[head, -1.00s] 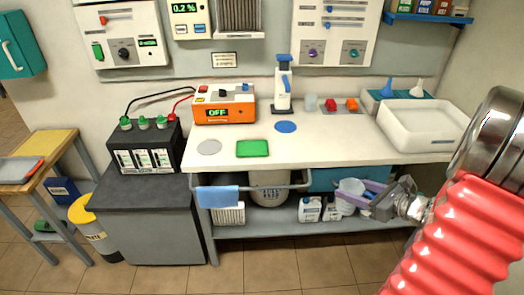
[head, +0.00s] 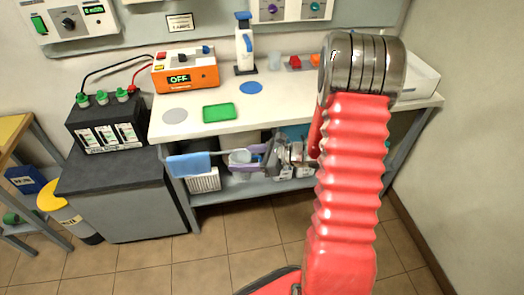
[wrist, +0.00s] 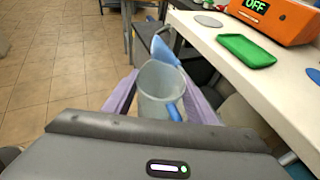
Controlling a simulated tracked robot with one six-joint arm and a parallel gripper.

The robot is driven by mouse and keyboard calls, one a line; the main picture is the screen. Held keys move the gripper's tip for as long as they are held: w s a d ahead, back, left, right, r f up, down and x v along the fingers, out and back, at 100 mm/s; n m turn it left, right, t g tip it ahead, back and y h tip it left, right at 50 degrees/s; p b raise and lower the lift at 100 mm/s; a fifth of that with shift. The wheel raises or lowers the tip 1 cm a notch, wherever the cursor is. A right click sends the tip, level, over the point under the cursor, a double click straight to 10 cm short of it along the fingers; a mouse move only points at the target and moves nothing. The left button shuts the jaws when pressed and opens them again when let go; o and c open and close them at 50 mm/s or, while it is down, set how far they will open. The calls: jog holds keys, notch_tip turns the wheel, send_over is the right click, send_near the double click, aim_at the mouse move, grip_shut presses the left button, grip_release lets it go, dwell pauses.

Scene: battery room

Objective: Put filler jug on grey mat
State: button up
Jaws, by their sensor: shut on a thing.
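My gripper (head: 242,160) is shut on the filler jug (head: 239,156), a translucent pale jug. It is in front of the bench, lower than the bench top, near the front rail. In the wrist view the jug (wrist: 160,84) sits between the purple fingers, with its open mouth showing and a blue handle on the near side. The grey mat (head: 175,116) is a flat round disc on the bench top at the left front corner, apart from the jug. It also shows at the top of the wrist view (wrist: 208,20), and looks bare.
A green tray (head: 219,112) lies right of the grey mat, with a blue disc (head: 251,88) farther right. An orange charger (head: 186,70) stands behind. A blue cloth (head: 188,165) hangs on the front rail, close to the jug. A black battery (head: 108,123) stands left.

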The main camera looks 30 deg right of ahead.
jog(key=a+f+n+g+y, duration=0.1)
jog(key=a+f, duration=0.1)
jog(key=a, duration=0.5)
jog(key=shift+w+a+n, duration=0.2)
jog(key=shift+a+n, duration=0.1)
jog(key=shift+f, duration=0.1)
